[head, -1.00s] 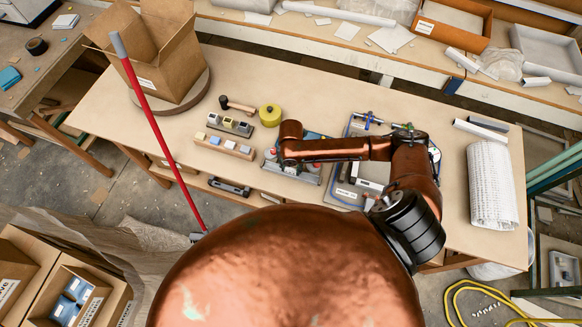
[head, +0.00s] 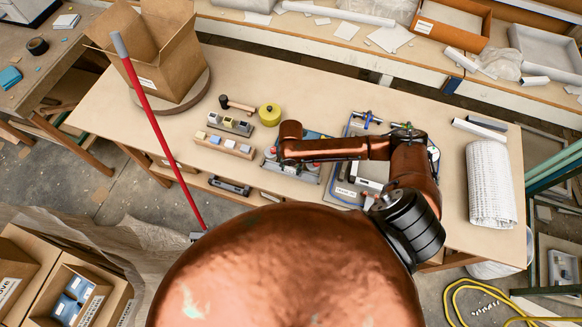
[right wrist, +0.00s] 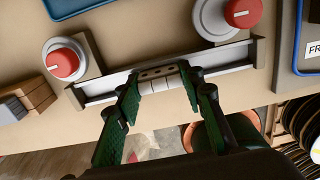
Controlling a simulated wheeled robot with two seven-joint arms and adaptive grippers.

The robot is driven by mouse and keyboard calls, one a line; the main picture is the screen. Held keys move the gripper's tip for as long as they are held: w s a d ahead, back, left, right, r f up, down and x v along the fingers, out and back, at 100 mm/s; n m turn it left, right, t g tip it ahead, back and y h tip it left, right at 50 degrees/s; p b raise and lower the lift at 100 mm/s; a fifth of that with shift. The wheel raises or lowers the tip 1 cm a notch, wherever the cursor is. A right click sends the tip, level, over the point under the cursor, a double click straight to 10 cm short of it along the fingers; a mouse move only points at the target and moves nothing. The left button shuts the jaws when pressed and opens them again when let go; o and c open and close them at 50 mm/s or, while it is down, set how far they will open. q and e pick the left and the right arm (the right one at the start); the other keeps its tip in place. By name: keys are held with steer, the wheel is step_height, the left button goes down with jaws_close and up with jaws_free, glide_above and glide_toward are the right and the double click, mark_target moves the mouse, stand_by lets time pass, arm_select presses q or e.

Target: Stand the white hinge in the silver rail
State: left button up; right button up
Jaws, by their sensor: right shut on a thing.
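In the right wrist view the silver rail (right wrist: 225,62) runs across the picture as a long, shallow metal channel. The white hinge (right wrist: 163,84), a small pale piece with dark holes along one edge, sits between the green fingertips of my right gripper (right wrist: 163,87). The gripper is shut on it. The hinge overlaps the middle of the rail in this view; I cannot tell whether it touches or is seated. In the head view my right forearm covers the gripper, the hinge and part of the rail area. My left gripper is not in view.
Two red-capped round knobs (right wrist: 64,62) (right wrist: 242,12) stand along the rail's far side. Wooden blocks (right wrist: 36,96) lie at the left. On the bench (head: 300,85) are a block holder (head: 223,145), a yellow round tool (head: 270,115) and a white mesh roll (head: 491,185).

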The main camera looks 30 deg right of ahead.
steer(key=shift+s+f, duration=0.2)
steer(key=shift+f, duration=0.1)
steer(key=o, duration=1)
steer(key=shift+w, duration=0.25)
steer(key=shift+o, duration=0.8)
steer(key=shift+s+r, duration=0.1)
steer(key=shift+o, duration=0.9)
step_height(320, 180, up, 7)
steer(key=p, duration=0.8)
